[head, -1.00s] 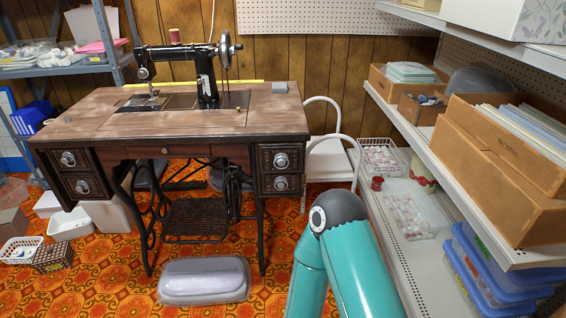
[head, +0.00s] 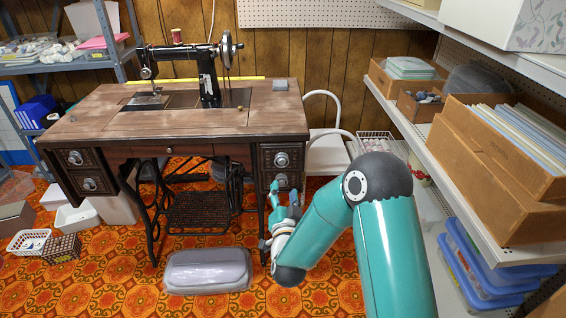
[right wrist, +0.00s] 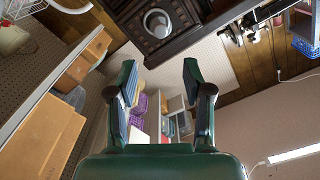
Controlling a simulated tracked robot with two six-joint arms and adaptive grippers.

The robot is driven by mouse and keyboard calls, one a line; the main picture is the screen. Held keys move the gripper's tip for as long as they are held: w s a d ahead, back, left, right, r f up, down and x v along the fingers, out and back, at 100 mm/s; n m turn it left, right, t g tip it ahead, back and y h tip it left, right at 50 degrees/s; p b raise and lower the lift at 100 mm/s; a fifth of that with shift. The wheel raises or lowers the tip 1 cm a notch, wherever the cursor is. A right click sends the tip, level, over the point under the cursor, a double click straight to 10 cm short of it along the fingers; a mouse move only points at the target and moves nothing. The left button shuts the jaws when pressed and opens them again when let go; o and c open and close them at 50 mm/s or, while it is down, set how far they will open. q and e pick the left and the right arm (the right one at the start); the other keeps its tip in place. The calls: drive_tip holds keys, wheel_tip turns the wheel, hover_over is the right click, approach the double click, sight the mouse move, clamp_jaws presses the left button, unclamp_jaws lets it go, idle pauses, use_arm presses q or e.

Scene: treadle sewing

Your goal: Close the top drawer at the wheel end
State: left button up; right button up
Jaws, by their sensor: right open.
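The sewing machine (head: 208,82) stands on the wooden treadle table (head: 95,115), with its handwheel (head: 228,52) at the right end. Under that end is a stack of two dark carved drawers with round metal pulls. The top drawer (head: 267,157) shows its front; I cannot tell how far it stands out. The lower drawer (head: 267,183) is partly hidden by my right gripper (head: 284,190). This gripper is open and empty, low in front of the stack. In the right wrist view its fingers (right wrist: 160,76) point toward a dark drawer front (right wrist: 180,20), apart from it. My left gripper is not in view.
A grey lidded case (head: 207,270) lies on the orange patterned floor below the table. White shelving (head: 455,160) with wooden boxes and blue bins runs along the right, close to my right arm. A white chair (head: 327,150) stands behind the drawer stack.

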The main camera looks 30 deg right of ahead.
sight(283, 164)
drive_tip(key=x, duration=1.3)
drive_tip(key=shift+w+b, duration=0.15)
drive_tip(key=shift+b, duration=0.25)
clamp_jaws()
